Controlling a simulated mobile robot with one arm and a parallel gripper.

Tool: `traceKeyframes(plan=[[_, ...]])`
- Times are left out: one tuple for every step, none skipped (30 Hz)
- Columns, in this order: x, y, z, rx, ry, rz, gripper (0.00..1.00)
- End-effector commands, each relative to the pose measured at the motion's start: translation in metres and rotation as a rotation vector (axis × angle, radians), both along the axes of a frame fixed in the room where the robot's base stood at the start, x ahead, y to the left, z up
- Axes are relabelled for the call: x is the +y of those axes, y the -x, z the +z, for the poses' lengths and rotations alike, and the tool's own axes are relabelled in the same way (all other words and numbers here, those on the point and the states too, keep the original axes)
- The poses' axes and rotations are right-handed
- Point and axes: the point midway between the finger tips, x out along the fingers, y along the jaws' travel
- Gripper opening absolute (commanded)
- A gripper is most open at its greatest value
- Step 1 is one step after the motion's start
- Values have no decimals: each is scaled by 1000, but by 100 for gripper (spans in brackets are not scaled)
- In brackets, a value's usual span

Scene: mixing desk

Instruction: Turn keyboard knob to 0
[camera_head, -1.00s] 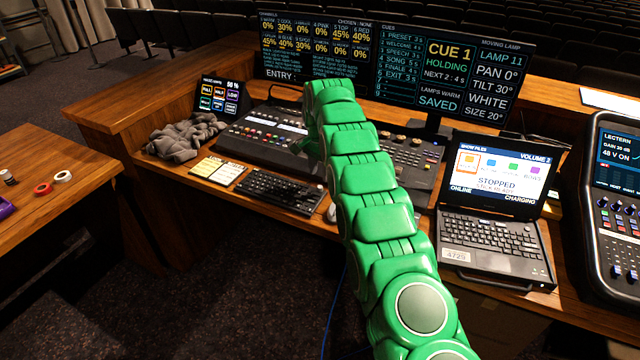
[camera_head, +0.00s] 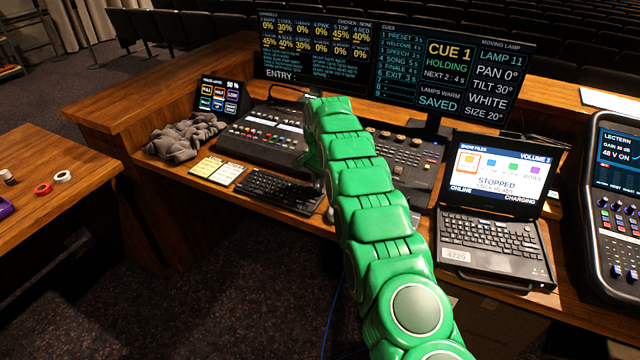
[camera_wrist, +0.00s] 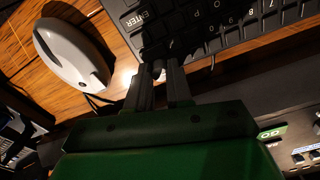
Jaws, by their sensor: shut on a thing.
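The keyboard (camera_head: 268,190) is black and lies on the desk in the head view, left of my green arm. In the wrist view the keyboard (camera_wrist: 205,32) fills the upper right, with its ENTER key at the near corner. The keyboard knob (camera_wrist: 153,52) is a small dark shape at that corner, and its marking cannot be read. My gripper (camera_wrist: 158,70) is shut on the knob, its two fingers close together at the keyboard's edge. In the head view my arm hides most of the gripper and the knob.
A pale mouse (camera_wrist: 72,55) lies close beside the gripper in the wrist view. An open laptop (camera_head: 495,215) stands to the right of my arm.

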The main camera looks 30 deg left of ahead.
Motion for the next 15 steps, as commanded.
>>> traceKeyframes(plan=[[0, 0, 0, 0, 0, 0, 0], [0, 0, 0, 0, 0, 0, 0], [0, 0, 0, 0, 0, 0, 0], [0, 0, 0, 0, 0, 1, 0], [0, 0, 0, 0, 0, 2, 0], [0, 0, 0, 0, 0, 5, 0], [0, 0, 0, 0, 0, 9, 0], [-1, 0, 0, 0, 0, 14, 0], [-1, -1, 0, 0, 0, 22, 0], [-1, -1, 0, 0, 0, 30, 0], [-1, -1, 0, 0, 0, 41, 0], [-1, -1, 0, 0, 0, 56, 0], [-1, -1, 0, 0, 0, 70, 0], [-2, -1, 0, 0, 0, 86, 0], [-2, -1, 0, -1, 1, 110, 0]])
